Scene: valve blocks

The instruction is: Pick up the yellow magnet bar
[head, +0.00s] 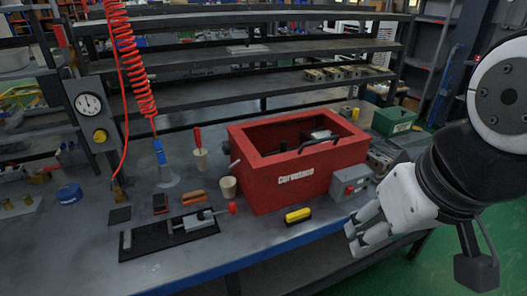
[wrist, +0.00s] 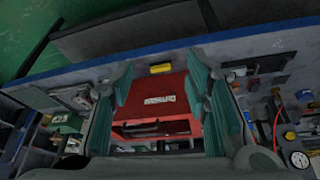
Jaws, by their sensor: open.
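The yellow magnet bar (head: 298,215) lies on the grey bench near its blue front edge, just in front of the red box. It has a dark base. It also shows in the wrist view (wrist: 161,68), at the upper middle, beyond and between the two finger tips. My gripper (head: 358,236) is at the right of the head view, apart from the bar and to its right, around the bench's front edge. In the wrist view my gripper (wrist: 160,84) is open, with its greenish fingers spread wide and nothing between them.
The red box (head: 290,182) stands behind the bar. A grey control box (head: 350,183) with a red button is right of it. A clamp on a black plate (head: 150,239) lies to the left. A red coiled hose (head: 132,65) hangs at the left. Bare bench lies left of the bar.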

